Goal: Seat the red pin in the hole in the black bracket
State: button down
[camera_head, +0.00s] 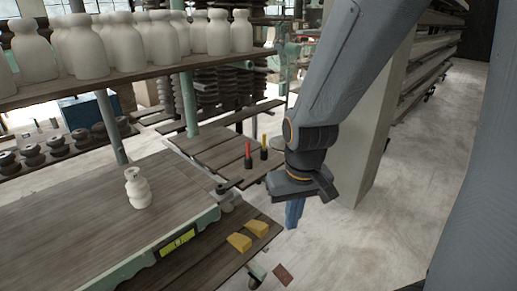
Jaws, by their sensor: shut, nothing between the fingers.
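The red pin (248,149) stands upright on the slatted wooden bench, with a small black piece (248,163) at its foot. A yellow pin (264,140) stands just right of it, with another small black piece (264,154) at its foot. I cannot tell which black piece is the bracket, and no hole is visible at this size. My gripper (294,220) points down, right of and apart from both pins. Its blue fingers look shut and empty.
White bottles (90,48) fill the upper shelf. A white vase (137,188) stands on the near table (80,232). A green level (177,242) is at its edge; yellow wedges (239,242) lie on a lower board. A pale post (372,150) stands behind my arm. Floor is open at right.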

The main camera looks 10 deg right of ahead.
aim_at(93, 53)
jog(key=i, duration=0.45)
jog(key=u, duration=1.6)
jog(key=k, duration=0.35)
jog(key=u, duration=0.5)
jog(key=i, duration=0.5)
jog(key=u, duration=0.05)
jog(key=k, duration=0.45)
jog(key=z, duration=0.65)
jog(key=i, duration=0.3)
jog(key=z, duration=0.55)
